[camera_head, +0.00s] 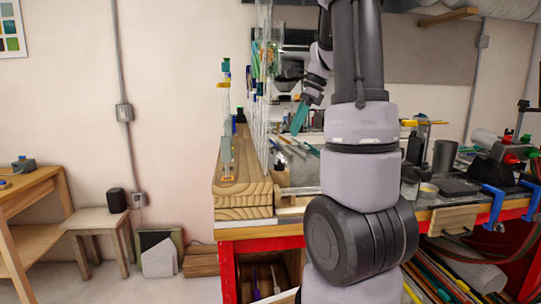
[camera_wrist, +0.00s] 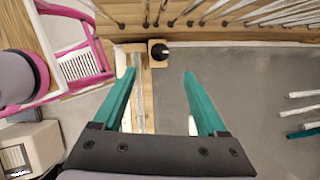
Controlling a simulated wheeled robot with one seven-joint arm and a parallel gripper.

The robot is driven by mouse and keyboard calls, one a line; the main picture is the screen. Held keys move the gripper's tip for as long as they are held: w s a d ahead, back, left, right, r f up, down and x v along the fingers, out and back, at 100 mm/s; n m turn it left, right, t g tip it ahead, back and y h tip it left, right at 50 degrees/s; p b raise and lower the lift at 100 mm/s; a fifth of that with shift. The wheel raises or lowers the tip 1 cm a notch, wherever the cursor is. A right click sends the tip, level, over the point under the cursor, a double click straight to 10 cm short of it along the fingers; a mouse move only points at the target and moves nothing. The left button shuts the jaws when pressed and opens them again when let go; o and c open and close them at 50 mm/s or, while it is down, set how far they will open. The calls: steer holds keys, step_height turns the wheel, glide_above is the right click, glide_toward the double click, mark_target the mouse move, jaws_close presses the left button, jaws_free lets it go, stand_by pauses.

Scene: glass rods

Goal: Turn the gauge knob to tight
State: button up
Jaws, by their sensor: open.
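A round black knob (camera_wrist: 160,51) sits on a small wooden block at the end of a wooden rail in the wrist view; I take it for the gauge knob. My gripper (camera_wrist: 159,73) has its two teal fingers spread apart, with nothing between them. The knob lies just beyond the fingertips, roughly centred between them, and I see no contact. In the head view my gripper (camera_head: 299,117) hangs over the bench, tilted down. I cannot make out the knob there, and its tight mark is not readable in either view.
A row of glass rods (camera_wrist: 240,12) runs along a wooden rack just past the knob. Tall rods (camera_head: 262,105) also stand beside my arm in the head view. Loose rods (camera_wrist: 303,112) lie on the grey bench top (camera_wrist: 240,85). A pink-framed chair (camera_wrist: 85,60) is at left.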

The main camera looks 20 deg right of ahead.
mark_target(280, 159)
steer(key=x, duration=1)
steer(key=shift+a, duration=0.1)
